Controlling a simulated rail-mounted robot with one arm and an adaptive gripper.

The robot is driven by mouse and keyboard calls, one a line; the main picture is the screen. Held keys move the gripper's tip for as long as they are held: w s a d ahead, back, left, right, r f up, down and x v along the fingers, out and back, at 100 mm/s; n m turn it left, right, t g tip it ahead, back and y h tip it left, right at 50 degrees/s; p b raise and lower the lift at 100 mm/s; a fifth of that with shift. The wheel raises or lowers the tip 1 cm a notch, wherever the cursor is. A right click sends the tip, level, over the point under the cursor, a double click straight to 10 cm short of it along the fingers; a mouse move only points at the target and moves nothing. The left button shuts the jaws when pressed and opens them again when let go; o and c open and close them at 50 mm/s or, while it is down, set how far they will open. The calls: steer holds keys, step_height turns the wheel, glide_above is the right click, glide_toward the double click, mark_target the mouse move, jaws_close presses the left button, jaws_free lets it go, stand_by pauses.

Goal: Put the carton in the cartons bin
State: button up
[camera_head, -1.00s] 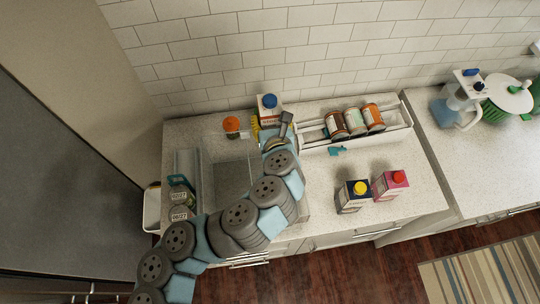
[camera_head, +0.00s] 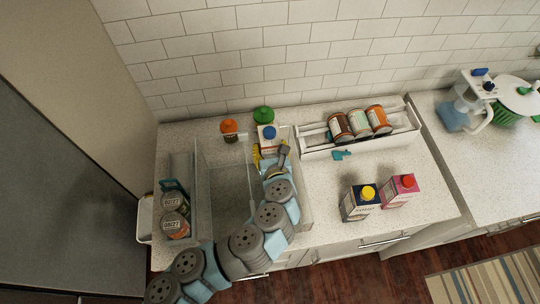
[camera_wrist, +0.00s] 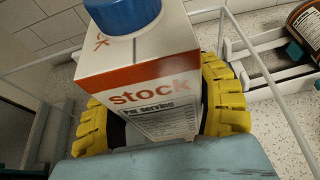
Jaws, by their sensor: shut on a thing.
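My gripper (camera_wrist: 168,118), with yellow ribbed fingers, is shut on a white-and-orange stock carton (camera_wrist: 145,85) with a blue cap. The carton is held roughly upright, cap toward the wrist camera. In the head view the carton (camera_head: 266,145) shows just beyond my gripper (camera_head: 268,156), at the back of a clear bin (camera_head: 306,205). Thin clear rim edges surround it in the wrist view. I cannot tell how deep the carton is in the bin; its base is hidden. No label on the bins is readable.
A bin (camera_head: 204,205) with cans stands left; the space beside it looks empty. An orange-capped jar (camera_head: 229,131) and a green-topped item (camera_head: 263,115) stand behind. A yellow-capped carton (camera_head: 360,203), a red-capped carton (camera_head: 400,190) and a white rack (camera_head: 335,150) of cans are right.

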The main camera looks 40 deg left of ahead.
steer(key=shift+f, duration=2.1)
steer(key=shift+f+b, duration=0.1)
steer(key=shift+b, duration=0.2)
steer(key=o, duration=1.3)
steer(key=shift+c, duration=0.2)
steer(key=shift+s+d+r, duration=0.2)
steer(key=shift+d+r, duration=0.15)
steer(key=shift+d, duration=0.1)
steer(key=p+v, duration=0.4)
steer(key=v, duration=0.6)
steer(key=shift+s+d, duration=0.25)
steer(key=shift+s, duration=0.1)
